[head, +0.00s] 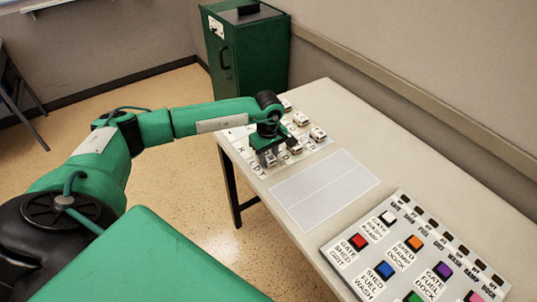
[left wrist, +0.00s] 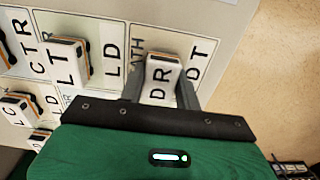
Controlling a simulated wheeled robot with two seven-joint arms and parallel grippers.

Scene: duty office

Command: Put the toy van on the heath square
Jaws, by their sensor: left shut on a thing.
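My left gripper (head: 268,158) reaches down over the lettered board at the table's far left end. In the left wrist view the gripper (left wrist: 163,85) is shut on a small white toy vehicle (left wrist: 158,80) marked DR. The vehicle is between the fingers, over a square (left wrist: 195,62) of the board (head: 240,140) whose lettering is partly covered; "ATH" shows beside it. Whether it touches the board I cannot tell. Other white toy vehicles marked LT (left wrist: 68,60) and LC (left wrist: 17,105) stand on neighbouring squares. My right gripper is not in view.
A blank white panel (head: 325,190) lies on the table (head: 390,150) in front of the board. A console (head: 400,245) with coloured buttons and labels stands nearer on the right. A green cabinet (head: 255,60) stands behind the table's far end.

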